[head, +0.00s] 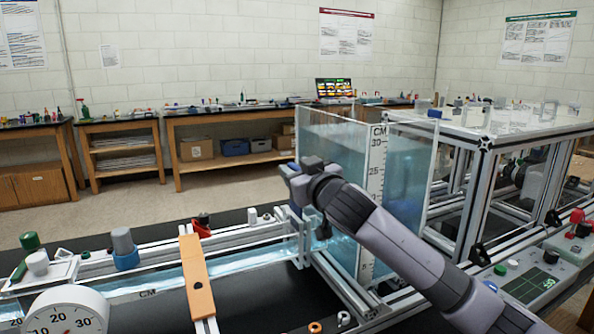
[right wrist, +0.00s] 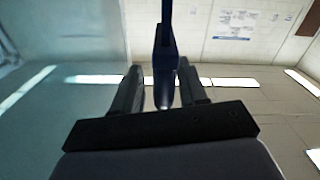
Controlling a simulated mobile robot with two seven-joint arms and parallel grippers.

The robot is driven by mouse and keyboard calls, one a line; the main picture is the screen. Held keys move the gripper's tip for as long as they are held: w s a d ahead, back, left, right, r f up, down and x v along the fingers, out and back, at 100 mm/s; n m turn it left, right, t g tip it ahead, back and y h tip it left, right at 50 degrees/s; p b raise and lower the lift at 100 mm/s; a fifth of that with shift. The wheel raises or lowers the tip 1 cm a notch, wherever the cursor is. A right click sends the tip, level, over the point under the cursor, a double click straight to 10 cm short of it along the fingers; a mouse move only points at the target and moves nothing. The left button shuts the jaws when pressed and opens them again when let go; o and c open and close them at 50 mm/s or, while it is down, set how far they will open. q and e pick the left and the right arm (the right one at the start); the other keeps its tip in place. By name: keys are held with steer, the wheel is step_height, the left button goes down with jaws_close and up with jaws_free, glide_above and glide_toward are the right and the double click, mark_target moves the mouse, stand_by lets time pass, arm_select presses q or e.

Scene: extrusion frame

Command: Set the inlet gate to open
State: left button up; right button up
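My right gripper (head: 300,185) is at the near left side of the tall clear water tank (head: 335,140), near its upper left wall. A small blue part (head: 286,168) shows just beyond the gripper in the head view. In the right wrist view a dark blue bar (right wrist: 166,55) runs down between the two spread fingers of the right gripper (right wrist: 162,85). A gap shows between the left finger and the bar; contact on the right side is unclear. The bar may be the inlet gate's handle; the gate itself is largely hidden behind my arm. My left gripper is out of view.
A clear water channel (head: 165,280) with an orange crosspiece (head: 196,272) runs left from the tank. A round dial (head: 62,312) stands at the front left. A control box (head: 540,280) with knobs and a metal frame (head: 487,165) stand at the right.

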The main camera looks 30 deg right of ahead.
steer(key=shift+s+a, duration=0.1)
steer(key=shift+s+f, duration=0.1)
steer(key=shift+s, duration=0.2)
steer(key=s+b, duration=0.1)
steer(key=s, duration=0.5)
steer(key=shift+s+a, duration=0.15)
steer(key=shift+s, duration=0.05)
stand_by(0.3)
